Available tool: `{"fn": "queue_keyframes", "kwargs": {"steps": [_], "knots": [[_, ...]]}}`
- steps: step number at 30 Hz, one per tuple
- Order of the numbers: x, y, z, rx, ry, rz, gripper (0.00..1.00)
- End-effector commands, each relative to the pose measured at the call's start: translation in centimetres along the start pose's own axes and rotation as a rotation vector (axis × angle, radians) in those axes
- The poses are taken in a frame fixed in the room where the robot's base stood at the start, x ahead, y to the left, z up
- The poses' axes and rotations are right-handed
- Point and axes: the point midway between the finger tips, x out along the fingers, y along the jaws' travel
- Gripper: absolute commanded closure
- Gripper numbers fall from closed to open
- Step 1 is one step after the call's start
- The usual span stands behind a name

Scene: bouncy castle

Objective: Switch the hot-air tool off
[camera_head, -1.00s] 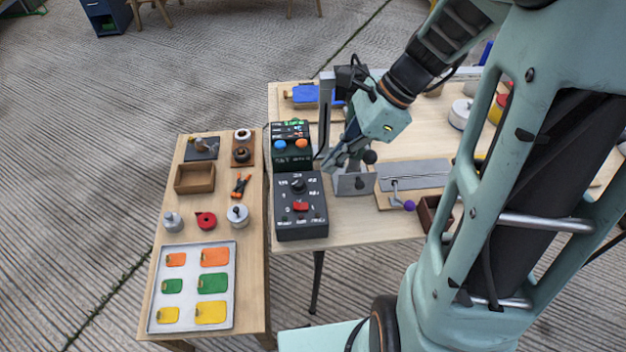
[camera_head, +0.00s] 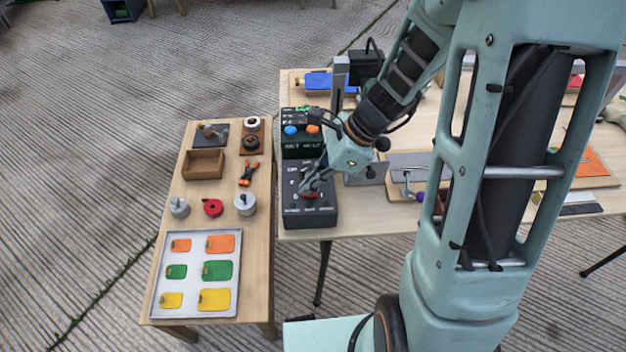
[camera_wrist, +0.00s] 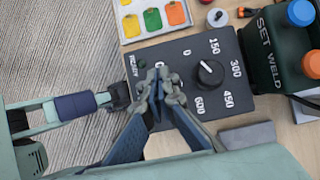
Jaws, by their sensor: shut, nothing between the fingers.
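The dark control box (camera_head: 322,216) stands at the left front of the workbench. In the wrist view the box (camera_wrist: 232,112) shows a black dial (camera_wrist: 209,73) ringed by numbers from 0 to 600. My gripper (camera_head: 307,189) is shut and empty, pointing down at the front part of the box. In the wrist view the fingers (camera_wrist: 160,84) cover the switch. I cannot tell whether they touch it or which way it is tipped.
A green SET/WELD box (camera_head: 303,152) with blue and orange buttons stands right behind the control box. A metal bracket (camera_head: 368,174) is to its right. A side table (camera_head: 226,178) with a tray of coloured pieces (camera_head: 196,303) is to the left, past a narrow gap.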

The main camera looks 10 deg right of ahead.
Motion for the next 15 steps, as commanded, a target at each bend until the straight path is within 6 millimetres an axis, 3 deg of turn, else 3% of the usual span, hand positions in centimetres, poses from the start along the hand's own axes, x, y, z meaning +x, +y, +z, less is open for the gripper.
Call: {"fn": "queue_keyframes", "kwargs": {"steps": [15], "knots": [[0.77,0.01,0.21,0.001,0.091,0.003,1.00]]}}
